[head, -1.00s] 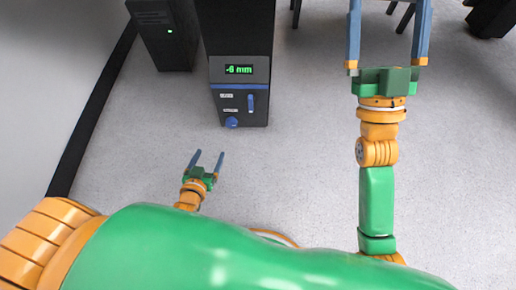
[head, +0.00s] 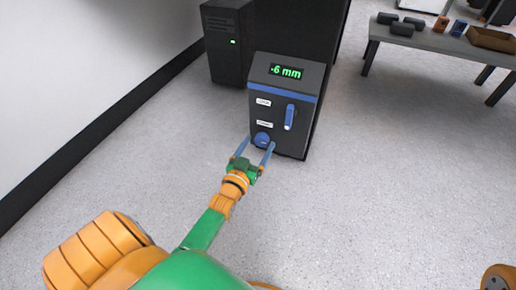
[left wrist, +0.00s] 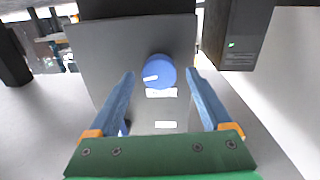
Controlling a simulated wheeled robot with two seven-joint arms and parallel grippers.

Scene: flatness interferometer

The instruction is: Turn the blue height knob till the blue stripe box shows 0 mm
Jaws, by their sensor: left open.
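The dark blue stripe box (head: 284,92) stands upright, and its green display (head: 287,71) reads -6 mm. The round blue height knob (head: 263,140) is low on its front face. My left gripper (head: 259,142) is open in front of it, with one finger on each side of the knob. In the left wrist view the knob (left wrist: 159,71) sits between the fingertips, with a gap showing on both sides. A white mark on the knob points left and slightly down there. My right gripper is out of view.
A blue lever (head: 290,117) is up and to the right of the knob on the same face. A black computer tower (head: 229,43) stands behind left. A grey bench (head: 440,42) with several small objects is at the back right. The floor in front is clear.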

